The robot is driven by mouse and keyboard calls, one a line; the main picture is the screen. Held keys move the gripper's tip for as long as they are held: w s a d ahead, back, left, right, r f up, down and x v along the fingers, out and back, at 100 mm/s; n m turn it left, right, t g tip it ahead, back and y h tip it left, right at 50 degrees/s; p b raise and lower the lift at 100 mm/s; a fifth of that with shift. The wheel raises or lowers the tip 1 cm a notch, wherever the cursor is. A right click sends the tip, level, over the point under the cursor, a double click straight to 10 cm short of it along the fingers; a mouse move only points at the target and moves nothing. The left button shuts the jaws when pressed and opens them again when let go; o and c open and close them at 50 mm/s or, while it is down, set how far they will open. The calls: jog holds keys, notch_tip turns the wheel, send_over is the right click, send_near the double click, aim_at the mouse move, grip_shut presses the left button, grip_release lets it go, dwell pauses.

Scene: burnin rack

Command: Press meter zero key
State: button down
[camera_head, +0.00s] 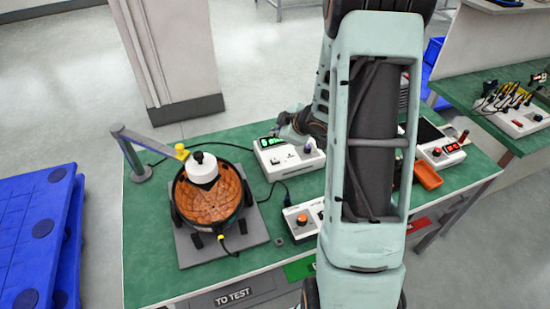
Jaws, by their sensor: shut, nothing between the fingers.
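A white box with a lit green display (271,143), which looks like the meter, stands on the green bench behind the middle. Small keys show on its sloped front, and a dark knob (308,147) sits at its right. I cannot tell which key is the zero key. My gripper (281,128) is shut and empty at the box's back edge, close to the display. I cannot tell whether it touches the box. My arm link covers the bench to the right of the box.
A round fixture with an orange-brown bowl (212,205) and white-and-black top stands on a grey plate at left. A post with a slanted bar (150,140) rises behind it. A second control box (303,219) sits in front. An orange tray (427,175) lies right. Cables cross the bench.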

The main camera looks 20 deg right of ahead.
aim_at(276, 161)
jog(key=shift+f, duration=0.1)
notch_tip(276, 161, down, 9)
jog(key=b, duration=0.8)
jog(key=shift+r, duration=0.2)
dwell(1.0)
jog(key=shift+f+b, duration=0.45)
jog(key=shift+f+b, duration=0.4)
jog(key=shift+f, duration=0.05)
dwell(0.5)
dwell(0.3)
jog(key=shift+r+p, duration=0.9)
